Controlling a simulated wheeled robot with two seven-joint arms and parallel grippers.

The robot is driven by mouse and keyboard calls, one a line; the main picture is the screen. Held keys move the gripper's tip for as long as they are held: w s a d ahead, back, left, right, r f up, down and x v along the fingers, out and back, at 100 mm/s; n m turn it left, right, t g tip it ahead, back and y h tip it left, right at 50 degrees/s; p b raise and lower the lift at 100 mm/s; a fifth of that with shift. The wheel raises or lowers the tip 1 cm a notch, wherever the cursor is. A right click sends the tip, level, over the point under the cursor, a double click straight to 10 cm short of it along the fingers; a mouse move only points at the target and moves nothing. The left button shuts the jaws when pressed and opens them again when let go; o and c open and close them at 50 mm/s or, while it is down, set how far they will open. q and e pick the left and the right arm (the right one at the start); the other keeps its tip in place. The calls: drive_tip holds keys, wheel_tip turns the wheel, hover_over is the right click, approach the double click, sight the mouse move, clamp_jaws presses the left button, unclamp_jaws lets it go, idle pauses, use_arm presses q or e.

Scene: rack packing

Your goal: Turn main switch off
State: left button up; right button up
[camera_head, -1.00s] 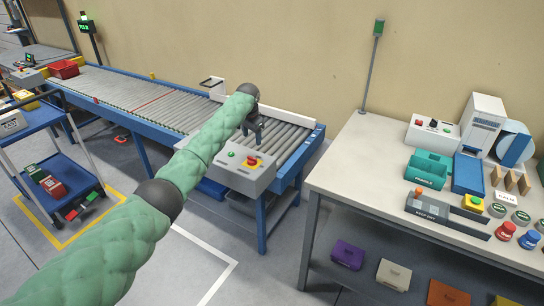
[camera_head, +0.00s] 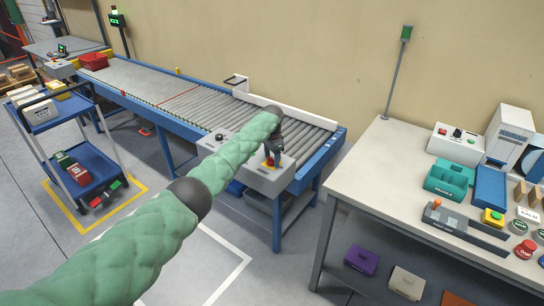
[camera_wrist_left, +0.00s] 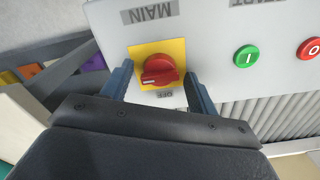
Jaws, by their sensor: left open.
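The main switch is a red rotary knob (camera_wrist_left: 160,70) on a yellow plate (camera_wrist_left: 175,48), with MAIN and OFF lettering on opposite sides. It sits on the grey control box (camera_head: 258,181) at the conveyor's near end. My left gripper (camera_wrist_left: 159,88) is open, with its two fingers on either side of the knob and gaps still showing between them and it. In the head view my left gripper (camera_head: 272,154) points down over the box and partly hides the switch. My right gripper is not in view.
A green button (camera_wrist_left: 246,56) and a red button (camera_wrist_left: 309,48) are on the same panel, beside the right finger. The roller conveyor (camera_head: 215,110) runs behind. A white workbench (camera_head: 370,180) stands at right, a blue cart (camera_head: 85,180) at left.

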use_arm(q)
drive_tip(key=shift+f, duration=0.15)
drive_tip(key=shift+c, duration=0.5)
drive_tip(key=c, duration=0.8)
